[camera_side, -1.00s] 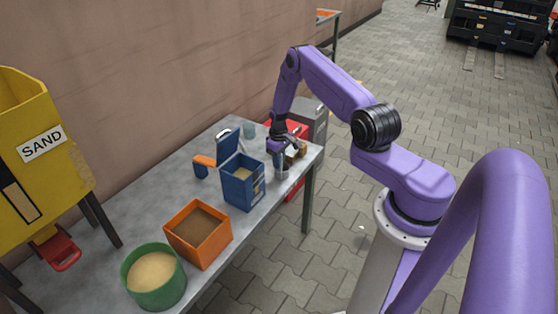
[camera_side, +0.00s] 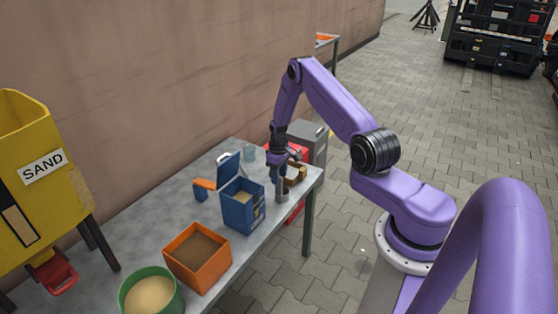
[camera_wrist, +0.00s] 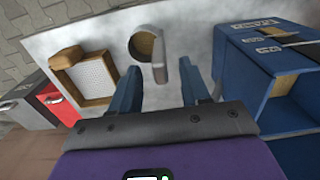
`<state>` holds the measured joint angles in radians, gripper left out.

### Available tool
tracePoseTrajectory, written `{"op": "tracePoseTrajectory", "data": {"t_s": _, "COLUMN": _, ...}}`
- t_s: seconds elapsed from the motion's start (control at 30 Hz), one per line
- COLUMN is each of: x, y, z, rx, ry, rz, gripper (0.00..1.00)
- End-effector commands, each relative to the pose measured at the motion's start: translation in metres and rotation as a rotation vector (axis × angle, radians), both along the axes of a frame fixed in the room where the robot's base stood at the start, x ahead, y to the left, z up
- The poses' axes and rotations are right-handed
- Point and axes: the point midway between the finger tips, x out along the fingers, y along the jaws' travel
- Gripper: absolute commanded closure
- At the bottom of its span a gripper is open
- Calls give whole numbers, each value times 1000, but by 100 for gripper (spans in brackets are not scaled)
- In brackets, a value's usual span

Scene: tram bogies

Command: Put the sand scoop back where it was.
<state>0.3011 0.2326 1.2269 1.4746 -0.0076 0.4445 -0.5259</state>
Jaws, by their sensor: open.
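The sand scoop looks to be the small grey cup with a handle and a brown interior (camera_wrist: 160,62). It stands on the grey table (camera_wrist: 205,42). In the side view it is a small grey shape (camera_side: 282,189) near the table's front edge, right of the blue box and below my gripper. My gripper (camera_side: 279,163) points down with open fingers, seen in the wrist view (camera_wrist: 160,87) on either side of the handle's line. Nothing is held. The scoop appears clear of the fingers, though the exact gap cannot be told.
A blue open-lidded box (camera_side: 240,212) stands close left of the scoop, and a wooden tray (camera_wrist: 92,77) lies on its other side. An orange bin (camera_side: 197,258), green tub (camera_side: 150,294) and yellow SAND hopper (camera_side: 42,195) are further left.

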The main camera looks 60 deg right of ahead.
Motion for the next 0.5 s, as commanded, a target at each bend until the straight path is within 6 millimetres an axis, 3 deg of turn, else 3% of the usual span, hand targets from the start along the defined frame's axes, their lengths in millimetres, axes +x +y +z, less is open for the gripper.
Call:
{"op": "tracePoseTrajectory", "data": {"t_s": 0.2, "x": 1, "y": 0, "z": 41, "rx": -1, "ry": -2, "rz": 0, "gripper": 54}}
{"op": "tracePoseTrajectory", "data": {"t_s": 0.5, "x": 0, "y": 0, "z": 74, "rx": 0, "ry": 0, "rz": 0, "gripper": 54}}
